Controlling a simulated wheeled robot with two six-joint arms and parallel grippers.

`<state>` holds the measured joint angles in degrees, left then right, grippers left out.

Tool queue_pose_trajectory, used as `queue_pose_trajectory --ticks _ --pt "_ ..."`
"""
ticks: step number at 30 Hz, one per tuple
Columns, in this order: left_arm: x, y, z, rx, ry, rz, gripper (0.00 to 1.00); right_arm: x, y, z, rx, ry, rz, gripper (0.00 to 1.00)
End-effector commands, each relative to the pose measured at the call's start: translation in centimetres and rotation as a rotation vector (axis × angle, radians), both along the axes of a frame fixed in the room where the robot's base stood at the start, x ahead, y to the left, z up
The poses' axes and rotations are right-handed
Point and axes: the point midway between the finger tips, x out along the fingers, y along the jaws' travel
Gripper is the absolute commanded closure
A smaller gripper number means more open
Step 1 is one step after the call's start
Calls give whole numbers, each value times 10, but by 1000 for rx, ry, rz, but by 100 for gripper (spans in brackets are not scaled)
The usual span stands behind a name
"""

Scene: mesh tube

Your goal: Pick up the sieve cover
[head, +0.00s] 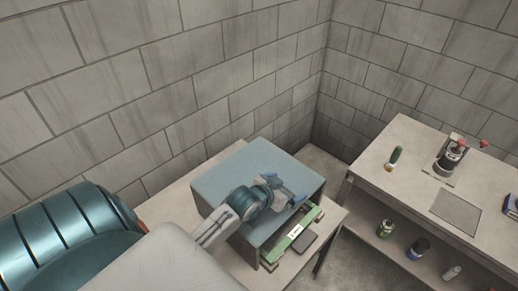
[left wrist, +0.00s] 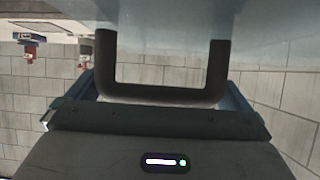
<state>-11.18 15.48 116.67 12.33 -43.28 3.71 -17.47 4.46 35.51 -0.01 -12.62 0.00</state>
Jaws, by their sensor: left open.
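The sieve cover appears to be the blue-grey box-like cover (head: 245,165) on the bench left of the room's corner. In the left wrist view, a dark U-shaped handle (left wrist: 165,96) hangs from a pale blue-grey surface (left wrist: 150,35). My left gripper (head: 282,190) is at the cover's near right side, partly hiding it. In the left wrist view its blue fingers (left wrist: 160,92) stand wide apart, one on each side of the handle. The gripper is open, and I cannot tell whether either finger touches the handle. My right gripper is not in view.
A green frame (head: 279,247) with a white label and a dark block (head: 303,243) lie beside the cover. Block walls close the back.

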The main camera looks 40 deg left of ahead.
Motion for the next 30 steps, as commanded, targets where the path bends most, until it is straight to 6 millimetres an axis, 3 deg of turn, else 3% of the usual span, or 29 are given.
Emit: queue_pose_trajectory --ticks 3,12,13,23,30 --pt "0 0 0 0 0 0 2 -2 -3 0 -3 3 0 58" --pt "0 0 0 0 0 0 61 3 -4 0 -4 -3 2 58" --pt "0 0 2 3 -5 -1 63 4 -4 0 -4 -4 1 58" --pt "1 0 4 2 -6 -1 64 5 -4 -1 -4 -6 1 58" --pt "1 0 20 5 -8 -2 64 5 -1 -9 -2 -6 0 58"
